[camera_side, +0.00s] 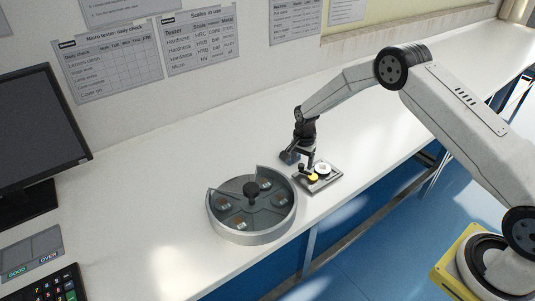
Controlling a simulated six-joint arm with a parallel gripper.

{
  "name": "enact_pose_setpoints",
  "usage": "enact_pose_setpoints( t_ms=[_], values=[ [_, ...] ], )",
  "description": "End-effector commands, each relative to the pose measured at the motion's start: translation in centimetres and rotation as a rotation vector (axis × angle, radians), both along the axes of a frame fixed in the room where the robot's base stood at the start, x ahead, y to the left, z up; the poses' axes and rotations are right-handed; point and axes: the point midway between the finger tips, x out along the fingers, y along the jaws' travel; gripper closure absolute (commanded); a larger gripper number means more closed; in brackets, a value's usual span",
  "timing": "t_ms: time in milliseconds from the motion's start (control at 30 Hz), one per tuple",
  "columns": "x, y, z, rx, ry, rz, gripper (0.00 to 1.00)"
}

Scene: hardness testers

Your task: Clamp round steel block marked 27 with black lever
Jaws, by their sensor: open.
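A small clamping fixture (330,182) with a grey plate lies near the front edge of the bench. A pale round disc (323,168), perhaps a steel block, sits on it beside a yellow round part (313,177). A small dark part (302,168), perhaps the black lever, stands at its left side. My gripper (299,158) is open, pointing down just above and behind the fixture's left side. It partly covers the fixture, and I cannot tell whether it touches the dark part. The number 27 is not readable on any block.
A round grey tray (252,238) with a black centre knob and several small round pieces in compartments stands left of the fixture. A monitor (40,135), a keypad (52,286) and a GOOD/OVER mat (32,255) are at far left. The bench behind is clear.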

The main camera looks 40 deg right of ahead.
Motion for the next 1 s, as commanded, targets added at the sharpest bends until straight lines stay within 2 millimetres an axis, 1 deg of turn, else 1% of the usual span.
enact_pose_setpoints(
  t_ms=[133, 400, 433, 467, 500, 567, 600, 633, 1000],
  values=[
    [0.01, 0.0, -0.65, 0.0, -0.001, 0.0, 0.33],
    [0.01, 0.0, -0.73, 0.0, -0.001, 0.0, 0.33],
    [0.01, -0.01, -0.72, 0.0, -0.001, 0.0, 0.36],
    [0.01, 0.0, -0.72, 0.0, -0.001, 0.0, 0.46],
    [0.0, 0.0, -0.72, 0.0, -0.001, 0.0, 0.59],
    [0.0, 0.0, -0.71, 0.0, -0.001, 0.0, 0.78],
    [0.01, 0.0, -0.71, 0.0, -0.001, 0.0, 0.9],
    [0.01, 0.0, -0.71, 0.0, -0.001, 0.0, 1.0],
    [-0.01, 0.09, -0.68, 0.0, -0.001, 0.02, 1.0]
  ],
)
